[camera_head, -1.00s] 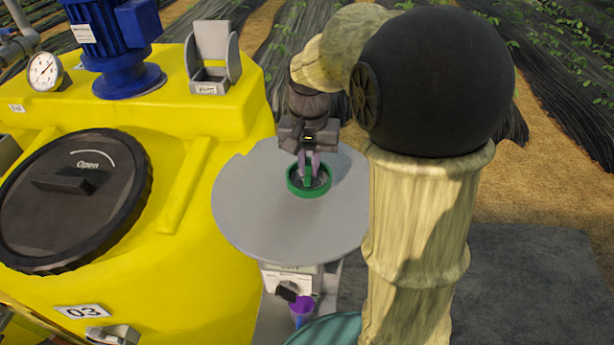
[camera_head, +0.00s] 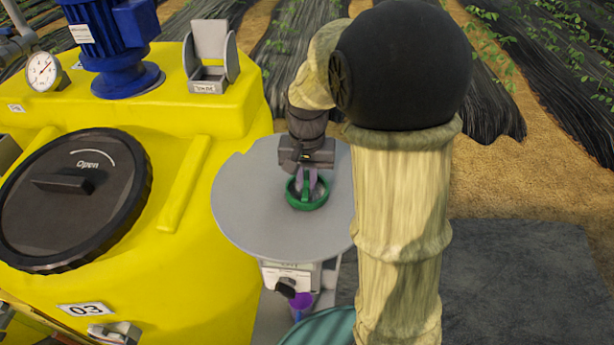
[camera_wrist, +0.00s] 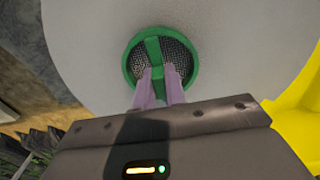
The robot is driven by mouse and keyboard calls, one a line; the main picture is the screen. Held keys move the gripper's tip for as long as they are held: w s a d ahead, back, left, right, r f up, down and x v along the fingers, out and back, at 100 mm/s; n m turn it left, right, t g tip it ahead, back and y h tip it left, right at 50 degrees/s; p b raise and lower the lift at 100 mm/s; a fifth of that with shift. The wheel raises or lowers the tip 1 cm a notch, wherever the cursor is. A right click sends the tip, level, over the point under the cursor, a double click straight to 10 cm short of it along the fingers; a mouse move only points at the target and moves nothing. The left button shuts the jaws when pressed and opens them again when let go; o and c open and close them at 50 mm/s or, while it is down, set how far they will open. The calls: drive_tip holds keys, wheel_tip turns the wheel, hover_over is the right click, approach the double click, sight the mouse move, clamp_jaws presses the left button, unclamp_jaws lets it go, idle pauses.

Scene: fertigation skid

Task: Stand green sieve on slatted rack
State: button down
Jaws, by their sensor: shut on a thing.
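The green sieve (camera_head: 292,199) is a round green ring with dark mesh and a green bar across its middle. It is over the round grey tabletop (camera_head: 250,215) and looks slightly tilted; I cannot tell whether it touches the top. My gripper (camera_head: 307,187) is above it, its pale purple fingers shut on the bar. The wrist view shows the sieve (camera_wrist: 131,67) and the fingers (camera_wrist: 160,80) closed on the bar's near part. I cannot make out a slatted rack in either view.
A yellow tank (camera_head: 200,285) with a black lid (camera_head: 70,220), blue motor (camera_head: 120,50) and gauge (camera_head: 41,70) stands to the left. A grey holder (camera_head: 210,75) sits on its ledge. A purple thing (camera_head: 301,302) is below the tabletop. The tabletop's left part is bare.

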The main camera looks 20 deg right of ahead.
sight(306, 176)
drive_tip(key=shift+f, duration=0.15)
drive_tip(key=c, duration=1.5)
unclamp_jaws()
drive_tip(key=shift+o, duration=0.2)
wheel_tip(306, 176, up, 12)
drive_tip(key=b, duration=0.2)
drive_tip(key=shift+r, duration=0.2)
drive_tip(key=shift+o, duration=0.5)
